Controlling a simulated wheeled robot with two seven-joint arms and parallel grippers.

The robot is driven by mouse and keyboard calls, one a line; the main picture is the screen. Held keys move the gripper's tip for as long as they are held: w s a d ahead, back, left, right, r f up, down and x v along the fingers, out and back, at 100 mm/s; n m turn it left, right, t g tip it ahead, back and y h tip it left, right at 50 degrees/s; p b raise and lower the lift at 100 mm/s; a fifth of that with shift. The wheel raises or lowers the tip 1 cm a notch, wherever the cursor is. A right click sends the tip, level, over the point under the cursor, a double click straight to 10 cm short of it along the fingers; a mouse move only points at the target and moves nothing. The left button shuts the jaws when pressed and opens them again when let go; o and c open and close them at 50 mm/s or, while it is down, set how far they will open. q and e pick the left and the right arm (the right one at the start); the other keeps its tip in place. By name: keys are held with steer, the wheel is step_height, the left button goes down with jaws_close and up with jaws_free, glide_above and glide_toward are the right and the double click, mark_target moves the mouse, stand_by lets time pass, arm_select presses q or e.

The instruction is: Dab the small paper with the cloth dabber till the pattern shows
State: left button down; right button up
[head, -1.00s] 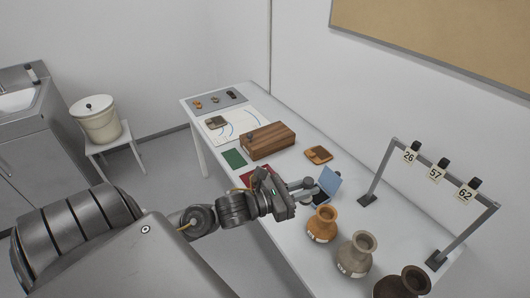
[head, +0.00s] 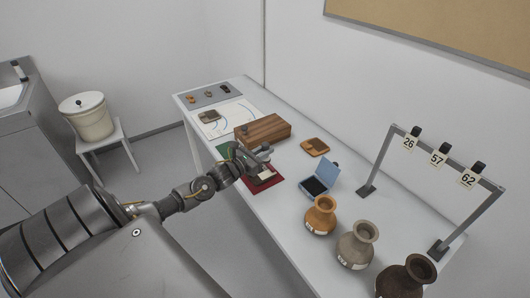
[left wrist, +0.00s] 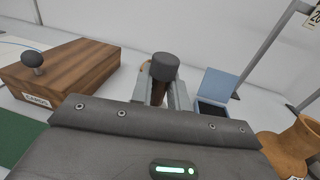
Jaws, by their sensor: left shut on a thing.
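My left gripper (head: 258,158) is over the red mat (head: 272,183) near the table's front edge. In the left wrist view its fingers are shut on the cloth dabber (left wrist: 164,68), which shows a dark round top and a brown shaft. The dabber's lower end is hidden. A pale patch that looks like the small paper (head: 263,175) lies on the red mat, partly covered by the gripper. I cannot tell whether the dabber touches it or whether any pattern shows. The ink pad (head: 314,187) stands open to the right, its blue lid up. My right gripper is not in view.
A wooden box (head: 263,130) with a dark knob is just behind the gripper. A brown tile-like piece (head: 314,146) lies behind the mat. An orange jar (head: 320,215), a grey jar (head: 356,245) and a dark jar (head: 405,276) stand right. A metal frame (head: 376,160) holds number tags.

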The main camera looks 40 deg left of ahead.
mark_target(265, 163)
arm_select(q)
steer(key=shift+f+b, duration=2.2)
steer(key=shift+f, duration=0.8)
steer(key=shift+f, duration=0.2)
steer(key=shift+f+b, duration=0.15)
steer(key=shift+b, duration=0.2)
